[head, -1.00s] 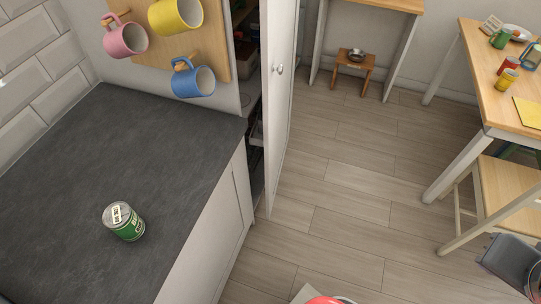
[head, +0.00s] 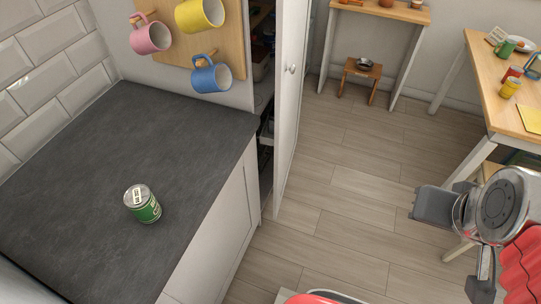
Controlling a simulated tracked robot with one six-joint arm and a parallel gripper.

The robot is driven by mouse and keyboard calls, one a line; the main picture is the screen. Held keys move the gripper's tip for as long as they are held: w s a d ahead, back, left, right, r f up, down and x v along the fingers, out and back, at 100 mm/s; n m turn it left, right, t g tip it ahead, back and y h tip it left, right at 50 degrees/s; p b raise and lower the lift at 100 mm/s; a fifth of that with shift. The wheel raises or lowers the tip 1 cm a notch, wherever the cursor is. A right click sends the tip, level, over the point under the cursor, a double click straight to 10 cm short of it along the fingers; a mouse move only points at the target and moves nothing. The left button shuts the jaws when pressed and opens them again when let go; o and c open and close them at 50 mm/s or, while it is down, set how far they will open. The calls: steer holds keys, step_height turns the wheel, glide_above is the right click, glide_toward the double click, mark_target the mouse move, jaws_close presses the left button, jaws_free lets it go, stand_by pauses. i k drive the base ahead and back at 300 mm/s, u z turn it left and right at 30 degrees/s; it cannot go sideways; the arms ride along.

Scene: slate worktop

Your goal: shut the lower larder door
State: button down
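The larder door (head: 289,105) is a tall white door with a small round knob (head: 291,69). It stands open at the end of the worktop, seen almost edge-on, with the dark larder interior (head: 263,60) and its shelves showing to its left. The door's lower edge ends just above the floor. I cannot tell whether a separate upper door exists. My gripper (head: 447,247) is at the right side of the view, over the floor and well apart from the door.
A green can (head: 143,204) stands on the slate worktop (head: 80,180). Pink, yellow and blue mugs (head: 211,75) hang on a wooden board. A small stool (head: 361,78) stands under a side table (head: 389,12). A wooden table (head: 500,85) is at right. Floor between is clear.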

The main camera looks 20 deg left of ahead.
mark_target(292, 17)
steer(key=u, duration=2.05)
steer(key=k, duration=0.8)
steer(key=z, duration=0.75)
steer(key=i, duration=0.45)
steer(key=z, duration=0.05)
